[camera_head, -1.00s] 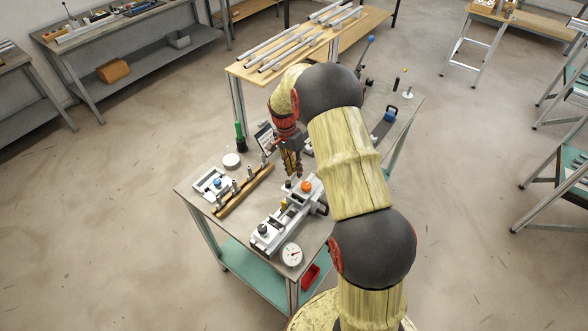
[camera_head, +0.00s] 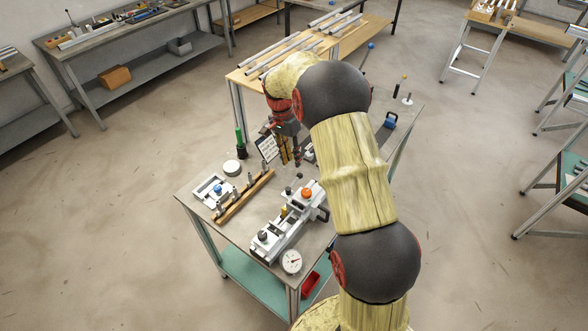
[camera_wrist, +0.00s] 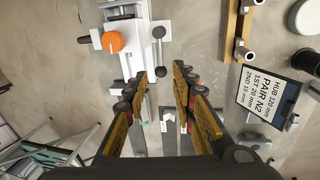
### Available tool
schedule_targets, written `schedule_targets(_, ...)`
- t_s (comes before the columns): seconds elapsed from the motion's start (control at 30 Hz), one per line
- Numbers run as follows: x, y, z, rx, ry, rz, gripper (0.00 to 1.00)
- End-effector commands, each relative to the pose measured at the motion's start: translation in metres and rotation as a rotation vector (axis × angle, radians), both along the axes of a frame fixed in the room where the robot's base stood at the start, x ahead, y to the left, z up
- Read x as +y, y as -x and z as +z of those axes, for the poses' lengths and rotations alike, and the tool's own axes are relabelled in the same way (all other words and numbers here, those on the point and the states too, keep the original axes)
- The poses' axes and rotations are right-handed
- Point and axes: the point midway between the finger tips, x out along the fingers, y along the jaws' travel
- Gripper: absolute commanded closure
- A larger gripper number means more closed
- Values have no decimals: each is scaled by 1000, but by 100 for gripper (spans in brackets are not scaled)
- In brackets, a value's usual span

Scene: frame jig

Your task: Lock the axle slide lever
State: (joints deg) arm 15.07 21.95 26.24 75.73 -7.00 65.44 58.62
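The white and grey jig (camera_head: 284,228) lies on the near part of the bench, with an orange knob (camera_head: 307,192) and black ball ends on it. In the wrist view the orange knob (camera_wrist: 113,42) is at upper left. Beside it stands a short grey rod with black balls (camera_wrist: 158,32) at both ends, which looks like a lever; whether it is locked I cannot tell. My gripper (camera_wrist: 161,74) is open and empty, with a gap between its yellow fingers. In the head view my gripper (camera_head: 290,158) hangs beyond the jig's far end, apart from it.
A wooden rail with upright pins (camera_head: 243,197), a white fixture (camera_head: 213,190) and a round white piece (camera_head: 232,167) lie left of the jig. A printed card (camera_head: 267,147) stands near my gripper. A dial gauge (camera_head: 291,261) is at the near edge.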

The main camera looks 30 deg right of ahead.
Motion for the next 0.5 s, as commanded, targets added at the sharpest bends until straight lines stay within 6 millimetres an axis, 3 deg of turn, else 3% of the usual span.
schedule_targets(0.2, 2, -5, 27, 0, 0, 0, 74)
schedule_targets(0.5, 2, -6, 34, 1, -1, 0, 74)
